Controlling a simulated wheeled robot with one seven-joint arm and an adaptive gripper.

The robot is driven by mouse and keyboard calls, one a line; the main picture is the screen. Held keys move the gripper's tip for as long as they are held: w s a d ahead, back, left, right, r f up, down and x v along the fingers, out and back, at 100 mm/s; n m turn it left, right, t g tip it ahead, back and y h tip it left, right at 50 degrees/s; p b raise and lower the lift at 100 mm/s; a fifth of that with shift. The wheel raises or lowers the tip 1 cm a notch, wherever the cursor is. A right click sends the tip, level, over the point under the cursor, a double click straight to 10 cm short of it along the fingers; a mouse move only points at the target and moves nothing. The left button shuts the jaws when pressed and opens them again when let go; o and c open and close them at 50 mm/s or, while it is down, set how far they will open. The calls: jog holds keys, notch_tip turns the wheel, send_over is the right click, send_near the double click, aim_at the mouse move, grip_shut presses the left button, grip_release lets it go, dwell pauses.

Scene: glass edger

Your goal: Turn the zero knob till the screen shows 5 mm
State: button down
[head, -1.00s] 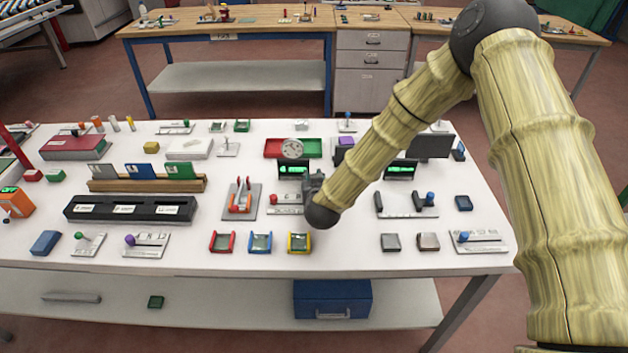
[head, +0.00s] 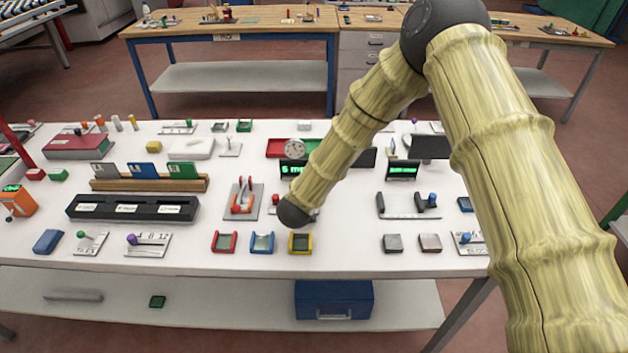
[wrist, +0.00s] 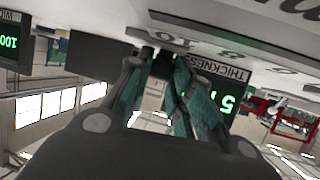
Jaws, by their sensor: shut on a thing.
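The thickness screen (head: 292,169) is a black panel with green text, left of my arm in the head view. Its first digit looks like a 5. In the wrist view the THICKNESS screen (wrist: 229,101) also shows a green 5, with the rest cut off by my finger. My gripper (wrist: 158,58) is shut on a small dark piece, apparently the zero knob (wrist: 149,51), below a pale plate (wrist: 205,32) marked with 10, 8 and 6. The fingers hide most of the knob. In the head view, my arm hides the gripper and knob.
A second green screen (head: 402,171) stands to the right. A red-handled clamp (head: 243,199) is to the left. Red, blue and yellow trays (head: 300,243) line the front edge. The white table (head: 345,260) has bare room at the front, right of the yellow tray.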

jog(key=shift+r, duration=0.1)
jog(key=c, duration=1.3)
grip_release()
jog(key=shift+d, duration=0.1)
jog(key=shift+o, duration=0.2)
jog(key=v, duration=1.2)
